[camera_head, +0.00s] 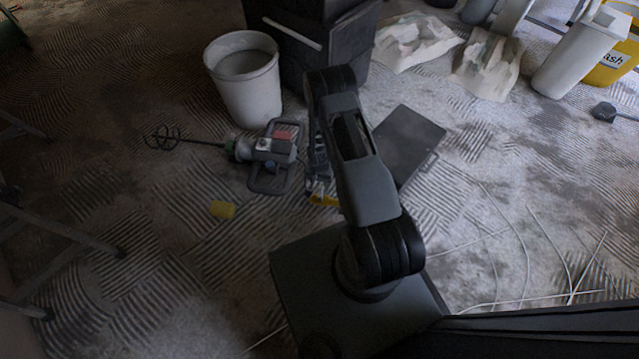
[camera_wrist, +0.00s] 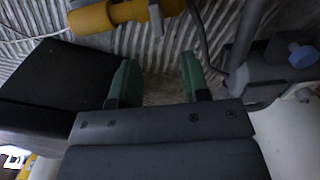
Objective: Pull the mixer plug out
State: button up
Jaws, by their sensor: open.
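The mixer (camera_head: 268,152) lies on the floor left of my arm, its whisk (camera_head: 163,137) pointing left; part of it shows at the right in the wrist view (camera_wrist: 262,75). A yellow connector (camera_head: 325,199), which looks like the plug joint, lies below my gripper in the head view, partly covered by my arm. In the wrist view it is at the top edge (camera_wrist: 125,13), cut off, with a dark cable beside its right end. Whether plug and socket are joined is unclear. My gripper (camera_wrist: 157,78) is open and empty, its green fingertips apart from the connector.
A white bucket (camera_head: 246,85) and a dark bin (camera_head: 300,45) stand behind the mixer. A dark flat panel (camera_head: 408,142) lies right of my arm. Thin pale strands (camera_head: 530,250) cross the floor at right.

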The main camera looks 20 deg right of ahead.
jog(key=shift+r, duration=0.7)
